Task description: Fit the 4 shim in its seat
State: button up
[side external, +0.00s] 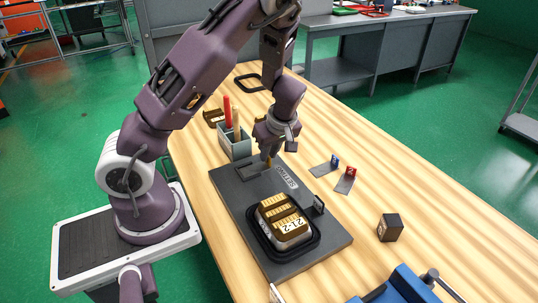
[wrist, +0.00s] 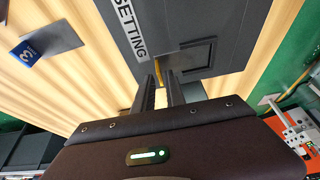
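Two thin grey shims lie on the table, one with a blue tab (side external: 335,160) and one with a red tab (side external: 350,171). The blue tab reads 3 in the wrist view (wrist: 27,51). My gripper (side external: 268,158) points down over the far end of the dark board (side external: 228,184). Its fingers close on a narrow yellow tab (wrist: 160,69); its number is hidden. A grey plate (wrist: 190,56) beside that tab lies at a rectangular recess in the board, near the SETTING label. I cannot tell whether it is fully down.
A black tray (side external: 262,238) with a stack of brown-topped blocks stands on the board's near half. A grey holder (side external: 236,148) with red and tan sticks stands beyond the board. A dark cube (side external: 390,227) and a blue vise (side external: 405,287) are at right. Table between cube and shims is clear.

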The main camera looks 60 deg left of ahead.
jog(key=shift+r, duration=1.65)
jog(key=o, duration=0.5)
jog(key=shift+o, duration=0.2)
jog(key=shift+r, duration=2)
